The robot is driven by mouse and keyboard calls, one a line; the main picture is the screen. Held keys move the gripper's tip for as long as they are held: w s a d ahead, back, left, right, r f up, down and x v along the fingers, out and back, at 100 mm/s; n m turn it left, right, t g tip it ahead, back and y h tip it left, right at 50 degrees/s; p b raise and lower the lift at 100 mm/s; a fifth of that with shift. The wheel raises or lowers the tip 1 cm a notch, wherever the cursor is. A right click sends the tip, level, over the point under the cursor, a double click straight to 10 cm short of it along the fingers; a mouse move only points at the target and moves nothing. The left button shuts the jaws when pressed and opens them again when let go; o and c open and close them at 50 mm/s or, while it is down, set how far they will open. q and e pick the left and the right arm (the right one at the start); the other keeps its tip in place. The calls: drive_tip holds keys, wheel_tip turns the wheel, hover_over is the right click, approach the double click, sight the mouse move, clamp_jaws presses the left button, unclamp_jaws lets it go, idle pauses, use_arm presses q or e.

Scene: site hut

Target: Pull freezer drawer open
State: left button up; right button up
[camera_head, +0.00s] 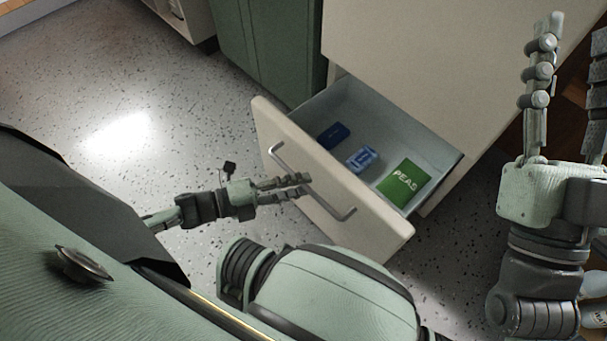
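The freezer drawer (330,187) is pulled well out of the pale cabinet and its inside shows. Its front has a long metal bar handle (333,208). My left gripper (304,185) is at the middle of the handle, its fingers close together with the bar between them, hiding a short part of it. Inside the drawer lie a dark blue pack (333,136), a lighter blue pack (362,159) and a green pack marked PEAS (404,182). My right gripper (569,85) is raised at the right, fingers wide apart and empty, away from the drawer.
The pale freezer cabinet (420,60) stands behind the drawer, with a green cabinet (268,45) to its left. The speckled floor (190,110) left of the drawer is clear. A bottle (593,313) partly shows at the lower right edge.

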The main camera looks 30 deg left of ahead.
use_arm(q)
drive_tip(key=v, duration=1)
drive_tip(key=shift+r, duration=0.15)
